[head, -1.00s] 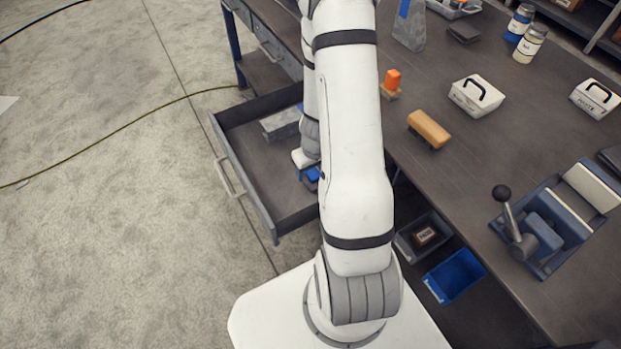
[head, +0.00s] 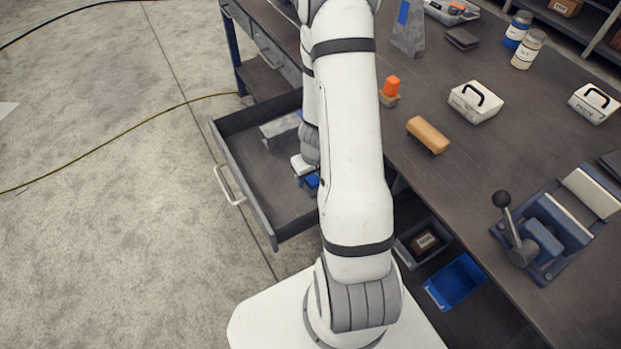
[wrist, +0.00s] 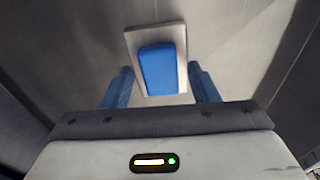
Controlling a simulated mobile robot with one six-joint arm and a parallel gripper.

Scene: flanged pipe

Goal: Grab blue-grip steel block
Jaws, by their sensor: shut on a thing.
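The steel block (wrist: 135,36) shows in the wrist view as a pale plate with a blue grip (wrist: 157,70) on it, lying between my fingers. My gripper (wrist: 163,88) is shut on the blue grip, with one blue finger on each side. In the head view my gripper (head: 309,181) is low inside the open drawer (head: 275,205), at its right side, and my arm covers part of it. The steel block cannot be made out clearly there. Whether it still rests on the drawer floor cannot be told.
A grey block (head: 279,130) lies at the back of the drawer. The drawer's walls stand close around my gripper. The workbench (head: 450,185) to the right carries a tan-topped block (head: 428,134), an orange-topped piece (head: 390,88) and a lever vise (head: 548,230).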

